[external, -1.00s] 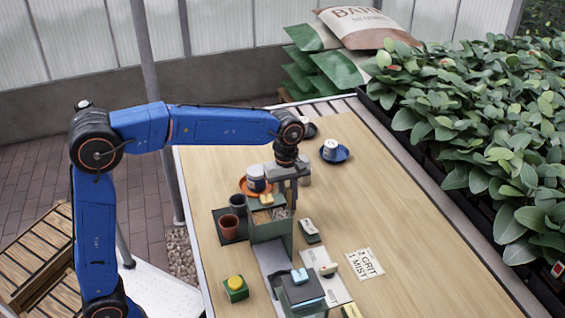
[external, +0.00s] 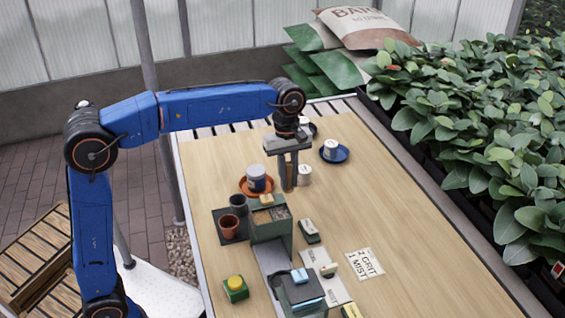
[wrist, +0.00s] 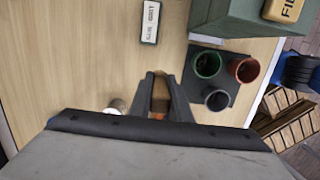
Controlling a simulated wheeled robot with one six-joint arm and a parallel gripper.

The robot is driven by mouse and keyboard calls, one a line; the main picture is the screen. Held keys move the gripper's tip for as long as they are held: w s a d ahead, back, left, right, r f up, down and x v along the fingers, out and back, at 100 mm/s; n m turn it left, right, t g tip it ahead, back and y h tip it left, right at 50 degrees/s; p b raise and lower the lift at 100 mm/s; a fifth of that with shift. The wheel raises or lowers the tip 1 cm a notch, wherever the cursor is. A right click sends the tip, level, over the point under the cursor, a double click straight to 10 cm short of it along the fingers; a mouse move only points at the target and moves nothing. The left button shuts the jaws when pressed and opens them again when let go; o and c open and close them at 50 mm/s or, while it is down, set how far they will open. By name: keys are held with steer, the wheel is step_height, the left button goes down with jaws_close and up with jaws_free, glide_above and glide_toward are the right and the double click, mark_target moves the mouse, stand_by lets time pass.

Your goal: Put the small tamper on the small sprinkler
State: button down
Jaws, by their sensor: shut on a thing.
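My gripper (external: 288,184) is shut on a narrow brown, wood-coloured piece (wrist: 160,95), which I take to be the small tamper. It stands upright between the fingers, above the table, behind the green box; its lower end is hard to see. I cannot tell for sure which thing is the small sprinkler. Round white-topped containers are candidates: one (external: 305,174) just right of my gripper, one (external: 331,149) on a blue saucer (external: 343,157), and a larger blue-and-white one (external: 257,178) on an orange saucer (external: 244,186).
The green box (external: 270,230) stands in front of my gripper. Small pots (wrist: 243,70) stand on a dark mat (wrist: 233,92). A dark dispenser (external: 300,293), a yellow button (external: 235,282) and a "2 GRIT 1 MIST" card (external: 365,263) lie nearer. The table's right side is clear.

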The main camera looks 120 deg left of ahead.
step_height(320, 180, up, 11)
steer(key=shift+r, duration=0.1)
steer(key=w+d, duration=0.2)
steer(key=d, duration=0.6)
steer(key=w+d, duration=0.2)
steer(key=d, duration=0.6)
glide_above(239, 277)
steer(key=f, duration=1)
steer(key=shift+s+a+f, duration=0.25)
steer(key=shift+f, duration=2.25)
steer(key=shift+f, duration=0.1)
steer(key=c, duration=1.6)
jaws_free()
steer(key=shift+c, duration=0.2)
